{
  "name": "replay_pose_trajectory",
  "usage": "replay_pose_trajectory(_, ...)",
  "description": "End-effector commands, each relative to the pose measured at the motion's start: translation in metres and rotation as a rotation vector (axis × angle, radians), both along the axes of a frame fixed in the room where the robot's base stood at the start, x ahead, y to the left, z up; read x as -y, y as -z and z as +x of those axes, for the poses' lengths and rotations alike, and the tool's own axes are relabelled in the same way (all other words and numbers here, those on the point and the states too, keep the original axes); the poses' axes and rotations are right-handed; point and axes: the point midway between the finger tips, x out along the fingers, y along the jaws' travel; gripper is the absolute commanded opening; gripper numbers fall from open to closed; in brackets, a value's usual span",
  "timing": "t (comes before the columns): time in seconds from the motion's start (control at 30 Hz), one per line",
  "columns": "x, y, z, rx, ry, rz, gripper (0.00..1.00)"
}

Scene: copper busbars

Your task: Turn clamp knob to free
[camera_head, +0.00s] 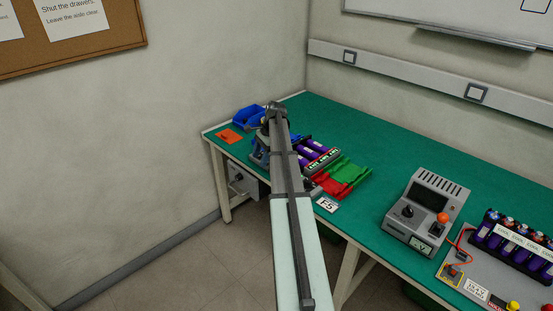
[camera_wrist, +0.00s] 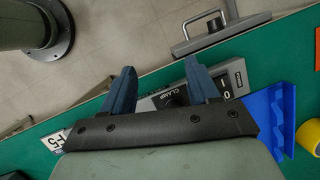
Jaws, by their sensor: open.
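The clamp panel (camera_wrist: 237,80) is a grey plate on the green bench, with "CLAMP" and "1 0" markings, in the wrist view. A dark part beside the lettering looks like the clamp knob (camera_wrist: 175,99); it is partly hidden by my gripper and its setting cannot be read. My gripper (camera_wrist: 161,84) has two blue fingers spread wide, with nothing held between them. The knob shows between the fingers, nearer the right one; I cannot tell the height gap. In the head view my arm hides the knob and most of the gripper.
A blue tray (camera_wrist: 267,116) and yellow roll (camera_wrist: 309,134) lie right of the panel in the wrist view. In the head view, purple cells (camera_head: 318,149), red and green trays (camera_head: 350,172) and a grey control box (camera_head: 427,208) stand on the bench (camera_head: 375,140).

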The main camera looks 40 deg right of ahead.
Motion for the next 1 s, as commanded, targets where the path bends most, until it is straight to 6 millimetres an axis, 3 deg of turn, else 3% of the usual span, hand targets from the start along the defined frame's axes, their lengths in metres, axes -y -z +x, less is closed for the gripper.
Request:
replay_pose_trajectory(0.03,0.030,-0.016,-0.001,-0.003,0.063,0.015,0.60)
replay_pose_trajectory(0.1,0.059,-0.033,-0.009,-0.013,0.145,0.038,0.60)
replay_pose_trajectory(0.2,0.092,-0.054,-0.019,-0.023,0.238,0.066,0.60)
replay_pose_trajectory(0.33,0.118,-0.072,-0.030,-0.032,0.316,0.089,0.60)
replay_pose_trajectory(0.57,0.125,-0.073,-0.035,-0.039,0.351,0.102,0.60)
replay_pose_trajectory(1.0,0.101,-0.007,-0.020,-0.039,0.348,0.101,0.60)
